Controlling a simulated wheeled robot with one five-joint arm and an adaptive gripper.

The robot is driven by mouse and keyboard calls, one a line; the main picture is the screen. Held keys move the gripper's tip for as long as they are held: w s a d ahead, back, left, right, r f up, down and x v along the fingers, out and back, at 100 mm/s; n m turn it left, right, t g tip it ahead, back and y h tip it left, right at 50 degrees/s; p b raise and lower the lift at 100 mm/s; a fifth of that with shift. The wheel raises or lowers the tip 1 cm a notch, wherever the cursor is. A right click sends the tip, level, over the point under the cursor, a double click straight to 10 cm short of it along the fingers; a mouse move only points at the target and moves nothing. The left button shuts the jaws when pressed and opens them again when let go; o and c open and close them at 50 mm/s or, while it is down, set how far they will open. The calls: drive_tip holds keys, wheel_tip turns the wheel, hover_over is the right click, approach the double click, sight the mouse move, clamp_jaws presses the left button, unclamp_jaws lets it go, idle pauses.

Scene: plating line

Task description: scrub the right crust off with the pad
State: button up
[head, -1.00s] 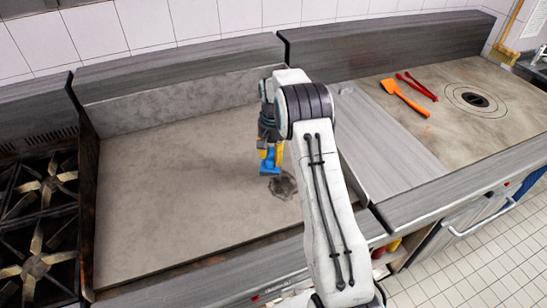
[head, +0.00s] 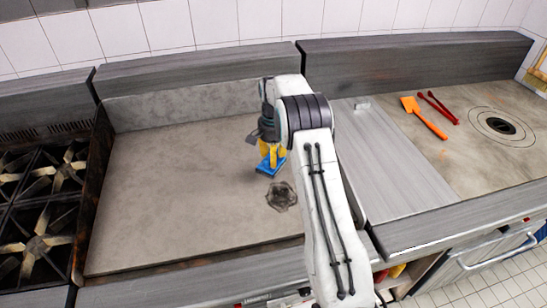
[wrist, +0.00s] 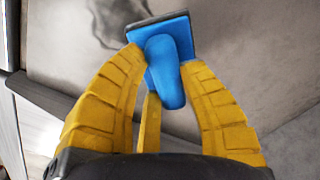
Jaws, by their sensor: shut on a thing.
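My gripper (head: 271,156) is shut on the blue scrub pad (head: 268,170) by its handle, over the griddle plate (head: 170,190). The wrist view shows the yellow fingers (wrist: 165,62) on both sides of the blue handle, with the pad's flat head (wrist: 150,27) beyond. A dark, roughly round crust (head: 282,196) lies on the plate just in front and to the right of the pad, beside my arm. It shows in part as a dark patch in the wrist view (wrist: 75,18). I see no second crust; my arm hides part of the plate. I cannot tell whether the pad touches the plate.
A burner range (head: 40,215) stands at the left. A raised back wall (head: 190,72) borders the griddle. To the right are a grey steel counter (head: 375,165), an orange spatula (head: 425,118) and red tongs (head: 440,107). The griddle's left half is clear.

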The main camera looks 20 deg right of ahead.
drive_tip(key=shift+r+m, duration=0.15)
drive_tip(key=shift+m, duration=0.25)
drive_tip(key=shift+s+m, duration=0.2)
drive_tip(key=shift+m, duration=0.55)
drive_tip(key=shift+s+m, duration=0.2)
drive_tip(key=shift+m, duration=1.15)
drive_tip(key=shift+f, duration=0.2)
drive_tip(key=b, duration=0.5)
hover_over(274, 186)
drive_tip(key=shift+w+f, duration=0.15)
drive_tip(key=shift+f, duration=2.7)
drive_tip(key=shift+f+b, duration=0.5)
drive_tip(key=shift+f, duration=0.45)
